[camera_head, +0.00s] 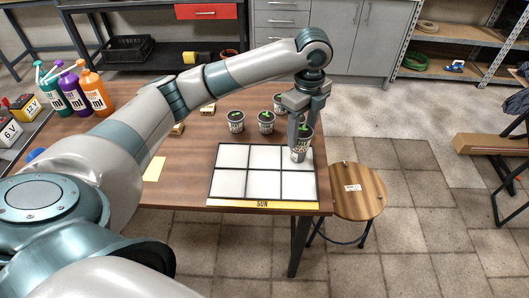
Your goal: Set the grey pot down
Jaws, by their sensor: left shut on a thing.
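My left gripper (301,128) points down over the far right part of the tray and is shut on a grey pot (300,152) with a small green plant. The pot is upright, at the far right cell of the white six-cell tray (262,172) marked SUN. I cannot tell whether its base touches the tray. Other grey pots with seedlings stand behind the tray: one at the left (236,121), one in the middle (266,122), and one farther back (280,103), partly hidden by my gripper. My right gripper is not in view.
Green, purple and orange bottles (94,93) and battery boxes (24,107) stand at the table's left. A yellow note (154,169) lies left of the tray. A round wooden stool (357,192) stands beside the table's right edge. The tray's other cells look empty.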

